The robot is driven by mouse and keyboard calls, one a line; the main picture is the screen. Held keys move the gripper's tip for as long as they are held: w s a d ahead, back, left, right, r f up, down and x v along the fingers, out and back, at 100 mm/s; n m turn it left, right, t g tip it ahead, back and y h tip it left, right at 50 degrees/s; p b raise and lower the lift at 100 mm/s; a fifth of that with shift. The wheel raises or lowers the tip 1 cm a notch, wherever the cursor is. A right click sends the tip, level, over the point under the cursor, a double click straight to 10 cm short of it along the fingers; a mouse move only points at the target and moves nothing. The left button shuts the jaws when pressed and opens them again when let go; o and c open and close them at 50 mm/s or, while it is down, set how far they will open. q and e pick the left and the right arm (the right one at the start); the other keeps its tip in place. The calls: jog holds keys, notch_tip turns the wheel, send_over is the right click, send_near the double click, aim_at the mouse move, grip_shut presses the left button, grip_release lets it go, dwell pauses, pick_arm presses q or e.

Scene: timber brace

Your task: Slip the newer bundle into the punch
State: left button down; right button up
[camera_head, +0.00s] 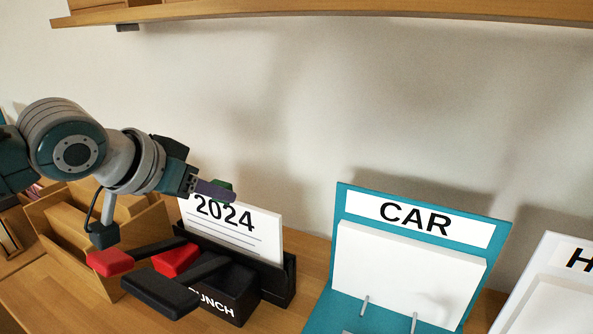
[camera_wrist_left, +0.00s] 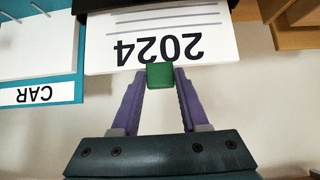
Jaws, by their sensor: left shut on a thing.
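The bundle (camera_head: 235,232) is a white paper stack marked 2024. It stands nearly upright at the black punch (camera_head: 272,283); its lower edge is hidden behind the punch body, so I cannot tell how deep it sits. My left gripper (camera_head: 222,188) is shut on a green tab (camera_wrist_left: 160,75) at the bundle's top edge. The bundle also shows upside down in the left wrist view (camera_wrist_left: 160,22). The punch has black levers and red parts in front. No other dated bundle is clearly seen. My right gripper is not in view.
A wooden box (camera_head: 50,226) stands left of the punch. A wooden shelf (camera_head: 300,12) runs above along the wall.

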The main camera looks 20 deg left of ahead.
pick_arm(q)
grip_release()
dwell(0.6)
notch_tip(320, 180, up, 8)
jog(key=p, duration=0.9)
dwell(0.3)
